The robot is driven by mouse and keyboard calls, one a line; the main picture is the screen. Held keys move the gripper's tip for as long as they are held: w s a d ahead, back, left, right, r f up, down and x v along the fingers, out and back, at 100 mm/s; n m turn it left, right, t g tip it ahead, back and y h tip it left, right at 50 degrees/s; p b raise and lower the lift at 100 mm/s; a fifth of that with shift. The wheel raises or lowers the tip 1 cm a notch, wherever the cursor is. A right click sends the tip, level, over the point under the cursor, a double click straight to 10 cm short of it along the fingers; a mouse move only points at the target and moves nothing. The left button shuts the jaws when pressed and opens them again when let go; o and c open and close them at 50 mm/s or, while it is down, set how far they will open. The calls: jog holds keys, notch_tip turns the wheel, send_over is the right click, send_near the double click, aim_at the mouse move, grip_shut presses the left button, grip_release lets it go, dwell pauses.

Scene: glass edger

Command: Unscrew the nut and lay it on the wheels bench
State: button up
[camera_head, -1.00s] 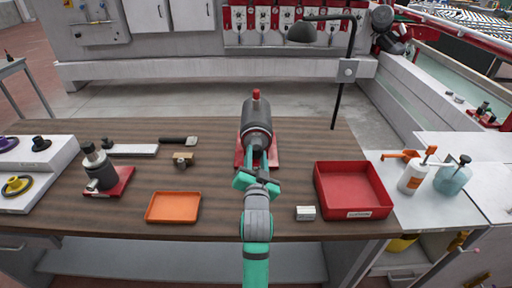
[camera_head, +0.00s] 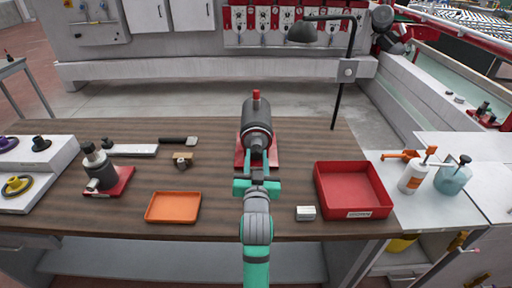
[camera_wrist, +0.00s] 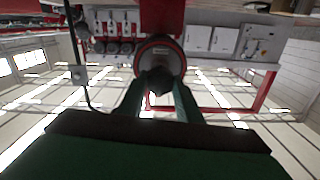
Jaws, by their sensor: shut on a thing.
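A dark grey cylindrical spindle motor (camera_head: 257,115) with a red tip lies on a red base plate on the wooden table, its near end facing me. My gripper (camera_head: 257,150) reaches to that near end. In the wrist view the two green fingers (camera_wrist: 157,98) are shut on a dark nut (camera_wrist: 155,82) in front of the spindle's round, red-rimmed face. The nut is hidden by the fingers in the head view. A pale bench (camera_head: 50,170) at the far left carries purple, black and yellow-ringed wheels, probably the wheels bench.
An orange tray (camera_head: 173,207) and a smaller spindle unit (camera_head: 98,168) are left of my arm. A red bin (camera_head: 352,190) and a small white block (camera_head: 306,213) are to the right. A black lamp (camera_head: 345,70) stands behind. Bottles (camera_head: 413,176) stand at the far right.

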aim_at(256, 156)
jog(key=shift+s, duration=0.35)
dwell(0.3)
jog(key=shift+s, duration=1.7)
jog(key=shift+s, duration=5)
